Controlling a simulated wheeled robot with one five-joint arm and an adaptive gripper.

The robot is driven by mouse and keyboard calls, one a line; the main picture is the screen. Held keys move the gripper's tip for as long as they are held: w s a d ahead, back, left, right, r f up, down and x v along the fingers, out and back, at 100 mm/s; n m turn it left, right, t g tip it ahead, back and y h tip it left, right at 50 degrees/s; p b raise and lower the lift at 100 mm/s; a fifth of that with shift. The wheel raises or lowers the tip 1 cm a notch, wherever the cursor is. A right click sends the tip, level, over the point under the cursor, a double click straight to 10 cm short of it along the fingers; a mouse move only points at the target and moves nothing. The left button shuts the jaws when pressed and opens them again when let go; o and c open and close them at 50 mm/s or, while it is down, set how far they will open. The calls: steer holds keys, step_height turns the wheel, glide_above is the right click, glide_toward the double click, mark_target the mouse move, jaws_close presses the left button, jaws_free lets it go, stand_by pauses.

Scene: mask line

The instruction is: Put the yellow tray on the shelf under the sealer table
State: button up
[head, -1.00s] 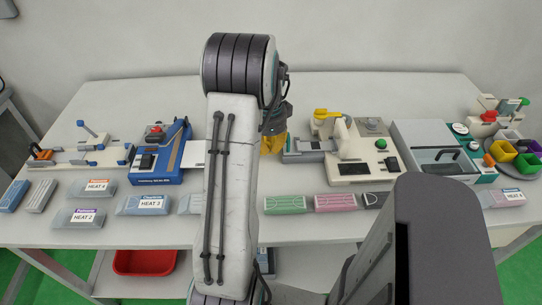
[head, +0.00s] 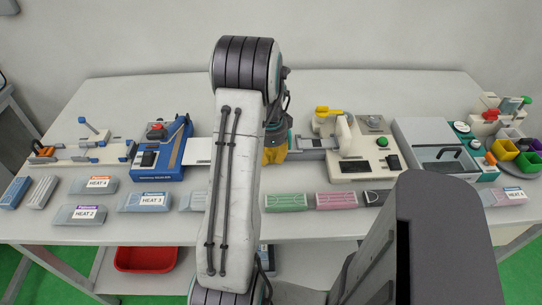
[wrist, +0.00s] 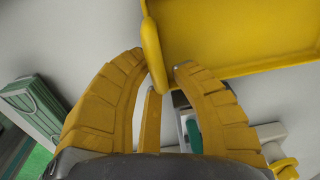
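The yellow tray (wrist: 235,35) fills the upper right of the wrist view, with its rim and a rounded yellow bar on its near side. My gripper (wrist: 160,62) has yellow ribbed fingers. The fingertips stand on either side of the bar, with a gap showing at the right finger, so it looks open. In the head view my gripper (head: 275,151) shows partly behind my arm, over the sealer table (head: 330,90). The tray cannot be made out there, hidden by my arm. The shelf (head: 112,272) under the table shows below its front edge.
A red bin (head: 146,259) occupies the shelf's left part. A blue machine (head: 160,160) stands left of my gripper and a beige sealer (head: 365,150) right. Labelled pouches (head: 144,202), green (head: 287,202) and pink (head: 336,201) packs line the front. The table's back strip is clear.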

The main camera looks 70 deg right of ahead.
steer(key=shift+o, duration=0.5)
steer(key=shift+r, duration=0.1)
steer(key=shift+r, duration=0.15)
step_height(320, 180, up, 12)
steer(key=shift+a+f, duration=0.2)
steer(key=shift+a, duration=0.1)
